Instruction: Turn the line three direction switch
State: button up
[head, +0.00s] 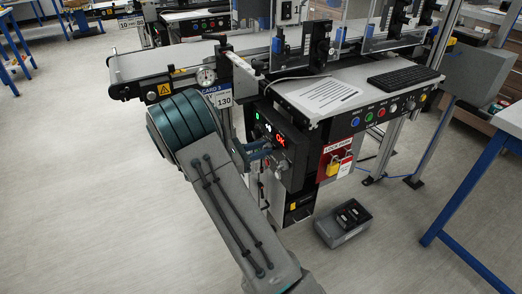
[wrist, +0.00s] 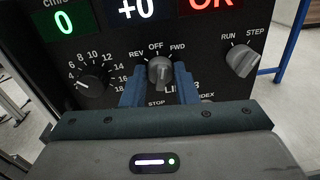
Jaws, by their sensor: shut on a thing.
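The line three direction switch (wrist: 160,72) is a grey knob under the labels REV, OFF and FWD on the black control panel (wrist: 215,30) in the wrist view. My gripper (wrist: 160,85) has its two blue fingers on either side of this knob, shut on it. The knob's pointer looks roughly upright, near OFF. In the head view the panel (head: 262,128) hangs on the conveyor's side, and my gripper (head: 262,150) reaches its face from the left. My arm hides part of the panel there.
A speed dial (wrist: 90,84) is left of the switch and a RUN/STEP knob (wrist: 241,60) is right of it. STOP and INDEX labels sit just below, partly hidden. A red lock point board (head: 338,160) hangs beside the panel. A grey box (head: 343,225) stands on the floor.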

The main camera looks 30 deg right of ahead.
jog(key=m+b, duration=0.2)
jog(key=m, duration=0.3)
jog(key=shift+m, duration=0.3)
dwell(0.4)
jog(key=o, duration=0.7)
jog(key=a, duration=0.4)
jog(key=a+p, duration=0.1)
jog(key=a, duration=0.9)
jog(key=shift+r, duration=0.35)
